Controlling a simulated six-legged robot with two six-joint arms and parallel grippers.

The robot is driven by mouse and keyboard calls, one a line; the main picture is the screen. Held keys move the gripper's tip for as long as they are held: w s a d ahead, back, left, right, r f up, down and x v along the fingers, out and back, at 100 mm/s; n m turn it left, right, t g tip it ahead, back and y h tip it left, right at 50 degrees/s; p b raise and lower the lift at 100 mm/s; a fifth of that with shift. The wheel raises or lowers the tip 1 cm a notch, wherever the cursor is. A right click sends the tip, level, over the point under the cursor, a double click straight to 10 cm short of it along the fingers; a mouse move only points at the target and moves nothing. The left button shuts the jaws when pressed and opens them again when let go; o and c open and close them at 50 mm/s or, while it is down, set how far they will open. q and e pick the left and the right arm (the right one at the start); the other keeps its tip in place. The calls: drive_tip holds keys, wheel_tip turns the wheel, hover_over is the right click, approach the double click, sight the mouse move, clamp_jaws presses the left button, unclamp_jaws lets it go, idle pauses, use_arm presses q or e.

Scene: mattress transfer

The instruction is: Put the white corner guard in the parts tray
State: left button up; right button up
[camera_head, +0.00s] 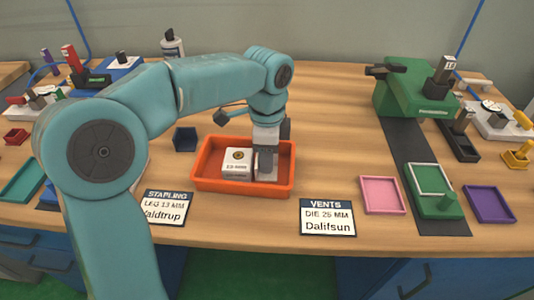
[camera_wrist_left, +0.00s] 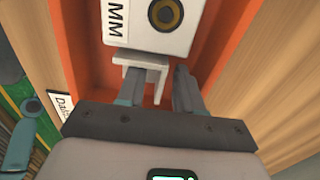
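The orange tray (camera_head: 210,183) stands on the bench in the middle of the head view. A white box with a dark ring and a "13 MM" style label (camera_head: 236,163) lies in its left part; it also shows in the left wrist view (camera_wrist_left: 150,25). My left gripper (camera_head: 266,174) points down into the tray, right of the box. In the left wrist view its fingers (camera_wrist_left: 160,82) stand apart. A small white angled piece, seemingly the corner guard (camera_wrist_left: 145,62), is at the fingertips, partly behind the left finger, with a gap to the right finger. My right gripper is not in view.
Label cards (camera_head: 327,217) lie along the front edge. A pink tray (camera_head: 382,195), a green fixture (camera_head: 430,180) and a purple tray (camera_head: 489,204) are at right. The bench is clear right of the orange tray.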

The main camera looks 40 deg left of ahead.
use_arm(q)
drive_tip(key=shift+r, duration=0.15)
wheel_tip(320, 180, up, 12)
drive_tip(key=p, duration=0.4)
idle(0.5)
